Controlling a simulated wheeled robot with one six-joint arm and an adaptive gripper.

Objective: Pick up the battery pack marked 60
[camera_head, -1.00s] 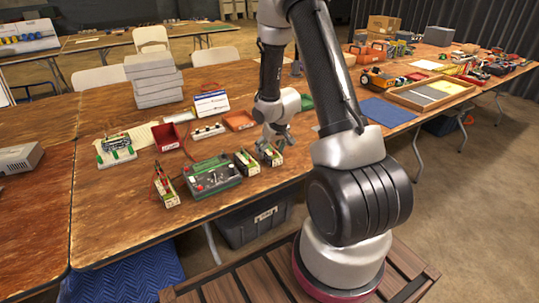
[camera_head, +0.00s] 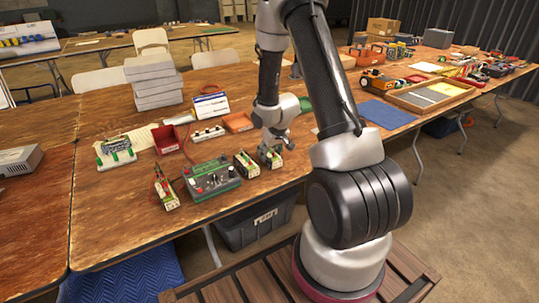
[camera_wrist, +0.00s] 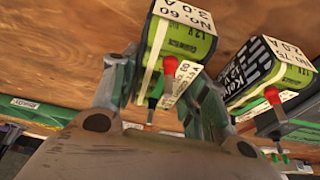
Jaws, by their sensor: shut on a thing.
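The battery pack marked 60 (camera_wrist: 178,42) is a green and black block with a white label reading "NO. 60" and "3.0A" and a red terminal. It sits between the two fingers of my gripper (camera_wrist: 163,92) in the wrist view. In the head view my gripper (camera_head: 271,148) points down over this pack (camera_head: 275,161) near the table's front edge, shut on it. The pack appears to be at table level; whether its underside touches the wood cannot be told. The fingers partly hide it.
A similar pack marked 2.0A (camera_wrist: 268,72) stands close beside, left of my gripper in the head view (camera_head: 246,165). A green charger box (camera_head: 212,180) and another pack (camera_head: 165,193) are further left. A red bin (camera_head: 166,139) and a white power strip (camera_head: 207,134) lie behind.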

